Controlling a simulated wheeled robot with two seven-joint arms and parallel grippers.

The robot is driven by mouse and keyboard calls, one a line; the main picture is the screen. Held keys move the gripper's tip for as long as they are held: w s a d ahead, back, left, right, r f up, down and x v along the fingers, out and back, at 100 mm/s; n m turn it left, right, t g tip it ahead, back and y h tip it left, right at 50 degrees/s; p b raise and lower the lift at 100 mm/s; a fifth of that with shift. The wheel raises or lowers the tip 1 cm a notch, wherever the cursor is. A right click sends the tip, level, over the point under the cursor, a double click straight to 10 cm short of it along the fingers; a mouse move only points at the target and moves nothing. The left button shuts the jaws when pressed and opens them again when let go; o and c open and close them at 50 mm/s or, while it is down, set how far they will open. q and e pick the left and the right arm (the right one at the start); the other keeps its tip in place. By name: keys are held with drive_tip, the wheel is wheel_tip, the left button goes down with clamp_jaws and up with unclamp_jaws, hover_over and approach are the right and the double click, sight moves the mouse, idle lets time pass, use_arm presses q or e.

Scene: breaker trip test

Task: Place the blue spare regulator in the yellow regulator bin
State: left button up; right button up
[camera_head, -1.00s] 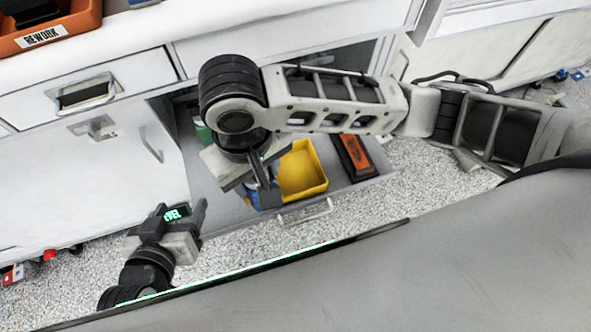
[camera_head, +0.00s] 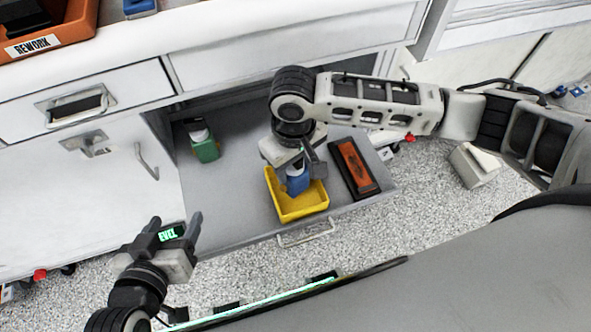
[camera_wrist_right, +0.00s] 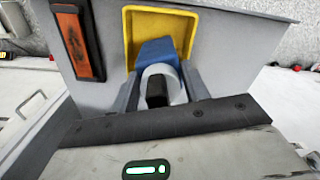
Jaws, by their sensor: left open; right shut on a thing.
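The blue spare regulator (camera_head: 297,182) is held by my right gripper (camera_head: 306,168), which is shut on it. In the head view it overlaps the inside of the yellow regulator bin (camera_head: 300,210). In the right wrist view the regulator (camera_wrist_right: 157,56) shows its blue body and a white round part, with the yellow bin (camera_wrist_right: 198,19) behind it. I cannot tell whether it touches the bin floor. The bin stands in an open grey drawer. My left gripper (camera_head: 176,228) is open and empty, in front of the drawer's left side.
A green-and-white item (camera_head: 204,147) stands at the drawer's back left. A dark case with an orange top (camera_head: 355,168) lies right of the bin. The drawer handle (camera_head: 308,233) is at the front. An orange REWORK bin (camera_head: 50,35) sits on the counter.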

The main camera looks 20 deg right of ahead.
drive_tip(key=shift+w+d+f+b, duration=0.15)
drive_tip(key=shift+f+b, duration=0.2)
drive_tip(key=shift+f, duration=1.35)
drive_tip(key=o, duration=1.3)
drive_tip(key=shift+f, duration=0.15)
wheel_tip(320, 180, up, 12)
drive_tip(key=p, duration=0.2)
drive_tip(key=shift+p, duration=0.35)
